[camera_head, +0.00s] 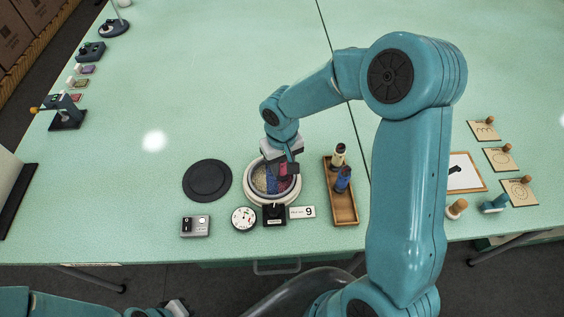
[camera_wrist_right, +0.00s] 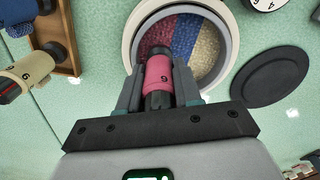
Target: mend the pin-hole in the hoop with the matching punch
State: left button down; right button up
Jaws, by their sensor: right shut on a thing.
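The hoop (camera_head: 249,188) is a round pale ring on the bench, holding coloured sections. In the right wrist view the hoop (camera_wrist_right: 226,73) shows red, blue and beige sections of fabric. My right gripper (camera_head: 286,169) is shut on a pink-red punch (camera_wrist_right: 159,75) with dark ends. It holds the punch over the red section; I cannot tell whether the tip touches. The pin-hole is not discernible. A cream punch (camera_head: 339,153) and a blue punch (camera_head: 343,180) are in a wooden tray (camera_head: 346,218) to the right. My left gripper (camera_head: 176,308) is partly visible at the bottom edge, its jaws unclear.
A black disc (camera_head: 207,181) lies left of the hoop. A grey switch box (camera_head: 195,226), a white dial (camera_head: 243,218), a black block (camera_head: 274,215) and a "9" sign (camera_head: 302,212) stand along the front. Cards with knobs (camera_head: 498,158) lie far right. The bench's left middle is clear.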

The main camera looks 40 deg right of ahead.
jog(key=shift+r, duration=0.1)
jog(key=shift+f+b, duration=0.5)
jog(key=shift+f, duration=0.05)
dwell(0.7)
jog(key=shift+s+f+b, duration=0.15)
jog(key=shift+f+b, duration=0.05)
jog(key=shift+b, duration=0.1)
dwell(1.3)
jog(key=shift+r+p, duration=0.4)
jog(key=shift+r, duration=0.15)
jog(key=shift+r+p, duration=2)
jog(key=shift+r, duration=1.15)
jog(key=shift+w+f, duration=0.1)
jog(key=shift+w, duration=0.1)
